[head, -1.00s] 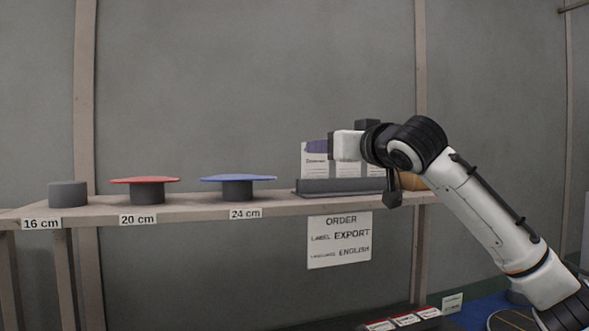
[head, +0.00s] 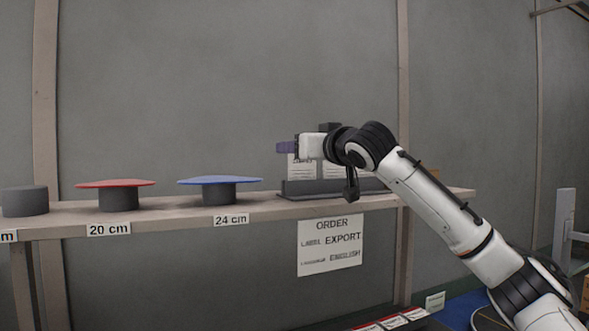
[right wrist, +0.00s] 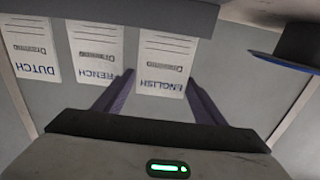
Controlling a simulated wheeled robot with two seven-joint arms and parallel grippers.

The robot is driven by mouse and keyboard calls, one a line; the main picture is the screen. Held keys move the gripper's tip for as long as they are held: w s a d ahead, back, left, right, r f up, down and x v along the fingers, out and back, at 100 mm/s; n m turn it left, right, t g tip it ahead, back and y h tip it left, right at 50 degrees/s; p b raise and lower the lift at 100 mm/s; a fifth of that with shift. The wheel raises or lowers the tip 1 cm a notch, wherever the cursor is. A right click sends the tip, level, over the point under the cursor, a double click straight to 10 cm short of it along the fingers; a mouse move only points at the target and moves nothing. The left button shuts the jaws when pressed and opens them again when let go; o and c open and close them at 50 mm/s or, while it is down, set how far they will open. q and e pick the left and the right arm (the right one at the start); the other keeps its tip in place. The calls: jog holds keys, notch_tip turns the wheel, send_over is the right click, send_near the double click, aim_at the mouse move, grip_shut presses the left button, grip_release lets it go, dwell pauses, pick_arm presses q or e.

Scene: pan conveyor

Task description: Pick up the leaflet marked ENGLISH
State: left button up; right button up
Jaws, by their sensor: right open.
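The ENGLISH leaflet (right wrist: 163,62) is a white card that appears upside down in the right wrist view, at the right end of a row. It stands upright in a dark holder (right wrist: 120,8). The French leaflet (right wrist: 97,50) and the Dutch leaflet (right wrist: 35,46) stand beside it. My right gripper (right wrist: 160,82) is open, with its purple fingers on either side of the ENGLISH leaflet in the picture; I cannot tell whether they touch it. In the head view my right gripper (head: 285,147) is at the leftmost leaflet (head: 303,169), partly covering it. My left gripper is not in view.
A shelf (head: 160,213) carries a red disc (head: 115,183) and a blue disc (head: 220,180) on dark stands, left of the holder (head: 298,189). The blue disc also shows in the right wrist view (right wrist: 285,62). An order sign (head: 330,246) reading EXPORT and ENGLISH hangs below.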

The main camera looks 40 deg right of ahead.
jog(key=shift+a, duration=0.1)
jog(key=c, duration=0.8)
